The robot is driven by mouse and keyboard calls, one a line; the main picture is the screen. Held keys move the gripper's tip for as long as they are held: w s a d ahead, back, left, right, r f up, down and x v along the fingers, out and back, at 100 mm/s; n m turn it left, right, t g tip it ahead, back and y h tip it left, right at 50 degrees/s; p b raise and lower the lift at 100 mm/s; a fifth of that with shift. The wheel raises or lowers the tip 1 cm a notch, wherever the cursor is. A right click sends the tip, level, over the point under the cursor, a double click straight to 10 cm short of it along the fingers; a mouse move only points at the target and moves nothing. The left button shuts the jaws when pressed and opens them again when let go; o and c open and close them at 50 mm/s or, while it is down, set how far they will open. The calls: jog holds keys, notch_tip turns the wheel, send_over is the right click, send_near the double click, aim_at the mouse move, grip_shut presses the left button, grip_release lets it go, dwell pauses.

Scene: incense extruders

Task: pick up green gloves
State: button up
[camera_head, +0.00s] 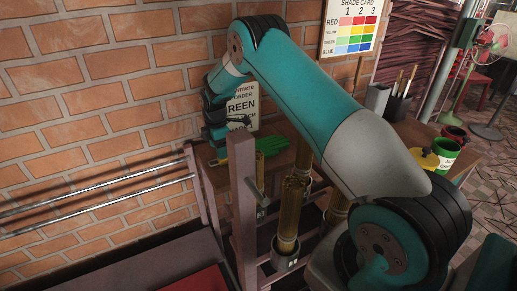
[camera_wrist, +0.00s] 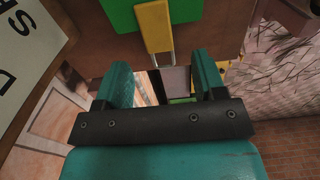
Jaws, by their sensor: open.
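The green gloves (camera_head: 270,146) lie flat on a brown wooden bench by the brick wall, in the head view. Their left part is partly hidden by a wooden post. My arm reaches over to the left, and its wrist end is just left of and above the gloves, in front of a poster. My gripper (camera_wrist: 162,75) is open in the wrist view, its two teal fingers apart with nothing held between them. A flat green shape (camera_wrist: 188,10) and a yellow piece (camera_wrist: 154,27) show beyond the fingers; I cannot tell whether they are the gloves.
A lettered poster (camera_head: 243,103) stands behind the gloves. Wooden posts (camera_head: 243,205) and brass cylinders (camera_head: 291,215) stand in front of the bench. A green can (camera_head: 446,154) and a dark holder with tools (camera_head: 397,106) stand toward the right. Metal rods (camera_head: 95,192) run along the wall.

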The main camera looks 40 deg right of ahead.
jog(key=shift+f+p, duration=0.45)
jog(key=shift+f, duration=1.95)
jog(key=c, duration=1)
jog(key=shift+c, duration=0.2)
jog(key=shift+r, duration=0.1)
notch_tip(320, 180, up, 20)
jog(key=b, duration=0.1)
jog(key=shift+b, duration=0.3)
